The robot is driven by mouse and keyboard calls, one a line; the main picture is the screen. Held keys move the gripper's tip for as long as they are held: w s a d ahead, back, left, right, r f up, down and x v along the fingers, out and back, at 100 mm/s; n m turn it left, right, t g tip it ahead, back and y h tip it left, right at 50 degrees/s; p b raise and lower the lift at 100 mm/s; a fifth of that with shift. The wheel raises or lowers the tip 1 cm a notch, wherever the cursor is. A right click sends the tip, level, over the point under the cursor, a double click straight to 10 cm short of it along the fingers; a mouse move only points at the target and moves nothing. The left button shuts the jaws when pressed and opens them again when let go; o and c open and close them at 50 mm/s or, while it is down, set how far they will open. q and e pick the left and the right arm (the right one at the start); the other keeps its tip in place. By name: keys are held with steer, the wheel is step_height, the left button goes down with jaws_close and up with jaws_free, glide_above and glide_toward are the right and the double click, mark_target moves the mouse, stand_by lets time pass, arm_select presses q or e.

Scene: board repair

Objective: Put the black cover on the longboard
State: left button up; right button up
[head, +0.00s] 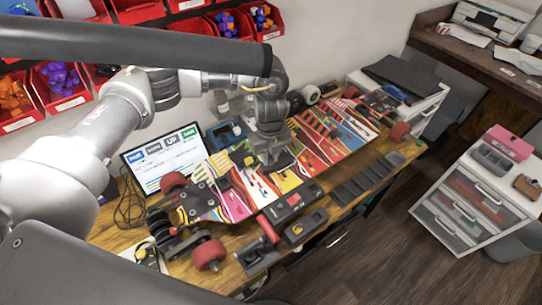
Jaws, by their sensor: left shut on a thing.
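The longboard (313,160) lies across the workbench with a brightly coloured, patterned deck. Red wheels show at its near-left end (209,255) and its far-right end (400,131). My left gripper (272,157) points down over the middle of the deck and is shut on a small dark piece, which looks like the black cover (284,161). The piece is at or just above the deck; I cannot tell whether it touches. The gripper hides part of it and the deck behind. My right gripper is not in view.
A laptop-like screen (165,157) stands behind the board's left end. A red and black tool (292,205) and a row of dark trays (366,180) lie along the bench's front. Red parts bins (62,82) hang on the wall. A white drawer unit (468,213) stands at right.

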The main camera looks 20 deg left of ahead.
arm_select(q)
steer(key=shift+f, duration=0.3)
stand_by(0.5)
steer(key=o, duration=0.9)
steer(key=shift+c, duration=0.2)
steer(key=shift+c, duration=0.7)
steer(key=shift+r, duration=0.1)
